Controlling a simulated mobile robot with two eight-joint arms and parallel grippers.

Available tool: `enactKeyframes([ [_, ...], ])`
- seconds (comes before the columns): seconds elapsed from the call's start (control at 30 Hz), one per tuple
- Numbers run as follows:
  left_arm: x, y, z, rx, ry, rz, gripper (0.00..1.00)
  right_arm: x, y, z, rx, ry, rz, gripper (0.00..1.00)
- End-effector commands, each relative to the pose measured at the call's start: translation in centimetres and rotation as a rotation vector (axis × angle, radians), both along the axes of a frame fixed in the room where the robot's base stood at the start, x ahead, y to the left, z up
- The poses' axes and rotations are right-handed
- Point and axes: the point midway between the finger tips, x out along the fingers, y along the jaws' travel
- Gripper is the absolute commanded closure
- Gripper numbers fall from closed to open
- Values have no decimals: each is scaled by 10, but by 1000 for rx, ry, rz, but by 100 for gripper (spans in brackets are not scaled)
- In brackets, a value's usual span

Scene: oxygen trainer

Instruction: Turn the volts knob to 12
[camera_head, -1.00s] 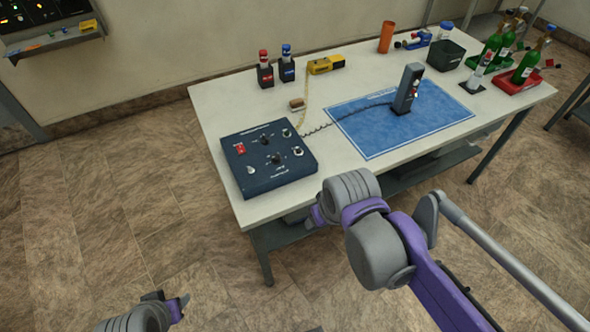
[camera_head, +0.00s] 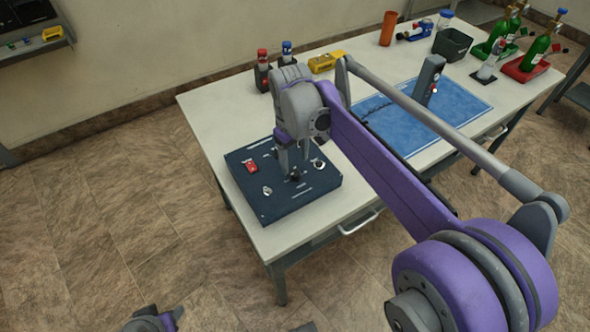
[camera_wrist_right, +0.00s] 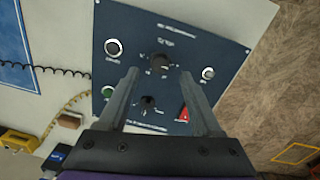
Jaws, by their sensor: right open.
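The dark blue control box (camera_head: 262,190) sits on the front left of the table, with a red switch (camera_head: 252,168) and two black knobs. The near black knob (camera_head: 294,175) shows just below my right gripper (camera_head: 293,168). In the right wrist view this knob (camera_wrist_right: 160,62) lies between the tips of the open, empty fingers; contact cannot be told. The other black knob (camera_wrist_right: 148,103) lies nearer the wrist in that view; in the head view my gripper covers its area. Labels are too small to tell which is volts. My left gripper (camera_head: 168,318) is at the bottom edge, away from the table.
A blue mat (camera_head: 450,115) with a grey upright device (camera_head: 428,80) lies to the right. Red and blue-capped items (camera_head: 262,72) and a yellow tool (camera_head: 325,61) stand behind.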

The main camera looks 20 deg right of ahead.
Motion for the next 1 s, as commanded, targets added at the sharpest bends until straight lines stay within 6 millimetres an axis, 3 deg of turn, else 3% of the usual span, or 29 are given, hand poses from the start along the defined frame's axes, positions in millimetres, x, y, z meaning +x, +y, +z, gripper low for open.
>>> enactKeyframes([
  [0.1,0,0,-4,0,1,0,50,0,-1,-22,0,0,0,34],
  [0.3,0,0,-6,0,2,0,50,1,-2,-42,0,-1,0,34],
  [0.67,0,0,-6,0,2,0,50,1,-2,-46,0,-1,0,36],
  [1.0,0,0,-6,0,2,0,50,1,-2,-46,0,-1,-1,97],
])
